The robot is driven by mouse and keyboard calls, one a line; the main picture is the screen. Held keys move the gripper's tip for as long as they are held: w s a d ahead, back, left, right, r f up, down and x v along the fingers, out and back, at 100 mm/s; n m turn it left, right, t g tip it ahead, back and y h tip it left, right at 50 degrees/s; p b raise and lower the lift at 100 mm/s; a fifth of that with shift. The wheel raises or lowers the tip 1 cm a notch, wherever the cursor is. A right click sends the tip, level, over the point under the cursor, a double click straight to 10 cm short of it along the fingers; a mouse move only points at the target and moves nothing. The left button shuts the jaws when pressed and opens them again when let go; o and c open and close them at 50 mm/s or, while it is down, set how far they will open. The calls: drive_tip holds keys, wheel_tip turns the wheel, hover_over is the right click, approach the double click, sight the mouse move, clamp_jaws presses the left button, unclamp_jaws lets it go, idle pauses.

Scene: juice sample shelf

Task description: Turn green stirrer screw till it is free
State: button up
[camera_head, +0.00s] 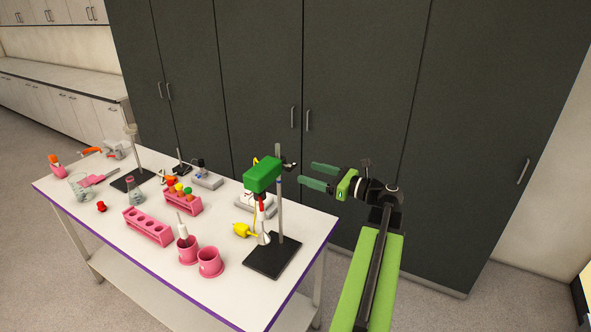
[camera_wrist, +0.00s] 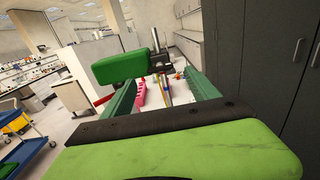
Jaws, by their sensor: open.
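The green stirrer (camera_head: 262,174) is a green block high on a metal rod (camera_head: 280,212) that rises from a black base plate (camera_head: 262,262) at the table's right end. A small dark clamp screw (camera_head: 288,164) sticks out on the side of the stirrer facing my gripper. My gripper (camera_head: 307,173) is open and empty, its green fingers pointing left towards the screw with a gap between. In the wrist view the stirrer (camera_wrist: 122,68) is at upper left and a dark clamp part (camera_wrist: 158,60) stands beside it, ahead of my fingers (camera_wrist: 160,88).
A yellow object (camera_head: 243,230) and a flask (camera_head: 262,237) are below the stirrer. Pink cups (camera_head: 210,262), pink racks (camera_head: 148,227) and other lab gear fill the white table (camera_head: 185,295). Tall dark cabinets (camera_head: 360,80) stand behind. Floor is free to the table's right.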

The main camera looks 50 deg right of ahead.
sight(294, 168)
drive_tip(key=x, duration=0.6)
drive_tip(key=shift+w, duration=0.1)
drive_tip(key=c, duration=1.4)
drive_tip(key=shift+o, duration=0.2)
